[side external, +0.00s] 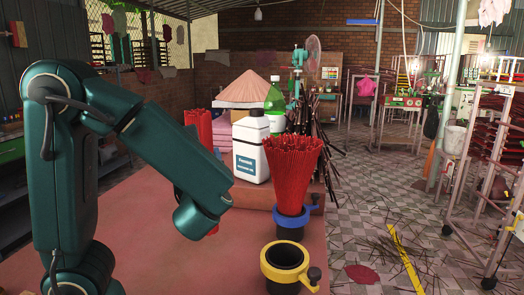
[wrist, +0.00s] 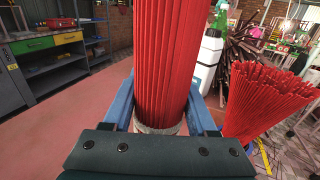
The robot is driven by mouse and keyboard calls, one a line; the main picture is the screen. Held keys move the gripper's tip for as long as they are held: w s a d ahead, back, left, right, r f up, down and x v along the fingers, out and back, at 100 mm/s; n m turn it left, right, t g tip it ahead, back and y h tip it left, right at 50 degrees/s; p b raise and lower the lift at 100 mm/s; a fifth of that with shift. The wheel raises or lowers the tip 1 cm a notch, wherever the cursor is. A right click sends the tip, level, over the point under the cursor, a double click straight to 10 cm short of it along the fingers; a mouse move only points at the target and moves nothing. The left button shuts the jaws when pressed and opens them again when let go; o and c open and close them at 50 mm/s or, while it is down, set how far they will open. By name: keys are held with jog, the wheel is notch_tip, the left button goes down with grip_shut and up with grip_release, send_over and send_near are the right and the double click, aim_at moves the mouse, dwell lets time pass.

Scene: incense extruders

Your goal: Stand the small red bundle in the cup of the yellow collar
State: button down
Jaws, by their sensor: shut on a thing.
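The small red bundle (wrist: 168,60) stands upright between the blue fingers of my gripper (wrist: 160,112) in the wrist view, with a pale band near its lower end. My gripper is shut on it. In the side external view the bundle's top (side external: 198,125) shows above my arm; my wrist hides its middle and the gripper. The yellow collar (side external: 273,275) sits at the near right edge of the table, its black cup (side external: 288,256) open and empty. The held bundle is left of the collar and apart from it.
A large flared red bundle (side external: 290,165) stands in a blue collar (side external: 292,220) just behind the yellow one. It also shows at right in the wrist view (wrist: 262,100). A white bottle (side external: 251,150) stands behind. The red tabletop (side external: 150,245) is clear at front left.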

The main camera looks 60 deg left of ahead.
aim_at(202, 111)
notch_tip(202, 111, up, 9)
dwell(0.9)
jog(key=shift+f, duration=0.1)
jog(key=shift+w+d, duration=0.1)
jog(key=shift+w, duration=0.25)
jog(key=w+d+f+m+t+h, duration=0.6)
jog(key=w+d+f+t, duration=0.1)
jog(key=w+d+f, duration=0.45)
notch_tip(202, 111, down, 8)
jog(key=shift+d, duration=0.45)
jog(key=shift+w+r, duration=0.1)
dwell(0.3)
